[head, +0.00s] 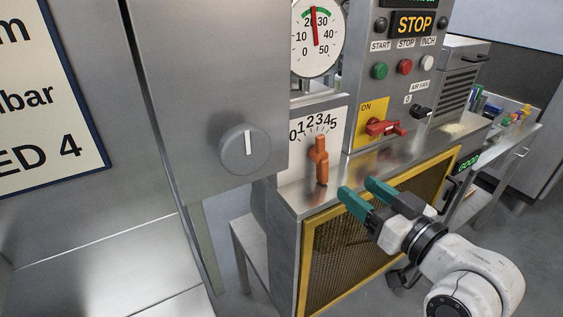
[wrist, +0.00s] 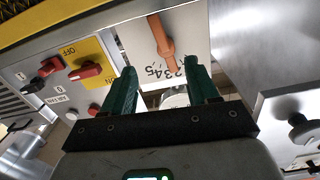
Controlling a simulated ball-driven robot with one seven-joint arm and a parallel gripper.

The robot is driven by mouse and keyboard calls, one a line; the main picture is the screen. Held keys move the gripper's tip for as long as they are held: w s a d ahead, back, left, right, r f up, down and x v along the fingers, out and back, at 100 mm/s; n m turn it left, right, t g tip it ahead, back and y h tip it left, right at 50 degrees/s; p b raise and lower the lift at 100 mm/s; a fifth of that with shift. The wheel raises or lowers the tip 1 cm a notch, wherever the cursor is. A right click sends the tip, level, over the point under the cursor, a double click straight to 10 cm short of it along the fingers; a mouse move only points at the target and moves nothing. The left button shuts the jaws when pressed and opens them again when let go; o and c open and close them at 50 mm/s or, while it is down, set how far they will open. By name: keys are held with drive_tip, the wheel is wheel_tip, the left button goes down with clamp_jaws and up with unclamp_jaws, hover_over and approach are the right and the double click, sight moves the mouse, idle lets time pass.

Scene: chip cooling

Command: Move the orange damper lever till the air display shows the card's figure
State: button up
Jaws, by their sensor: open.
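The orange damper lever (head: 320,160) stands nearly upright on a white scale plate (head: 328,127) marked 0 to 5, its top near the 3. My gripper (head: 357,186) is open and empty, its green fingers just right of and below the lever, apart from it. In the wrist view the lever (wrist: 161,36) appears upside down beyond the fingertips, between the two fingers. A pale card (head: 45,100) at the left is cut off; "m", "bar" and "ED 4" show. A green-lit display (head: 408,2) is cut off at the top and unreadable.
A round gauge (head: 317,38) above the lever has a red needle between 20 and 30. A grey knob (head: 245,148) is at left. A red switch (head: 385,128) and push buttons are at right. A yellow-framed mesh guard (head: 375,235) lies below the ledge.

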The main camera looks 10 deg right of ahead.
sight(323, 158)
drive_tip(key=p+x, duration=0.1)
drive_tip(key=x, duration=0.2)
drive_tip(key=r+x, duration=0.1)
drive_tip(key=x, duration=0.3)
drive_tip(key=p+x, duration=0.1)
drive_tip(key=x, duration=0.3)
drive_tip(key=shift+a+r+p, duration=0.15)
drive_tip(key=shift+a+p, duration=0.2)
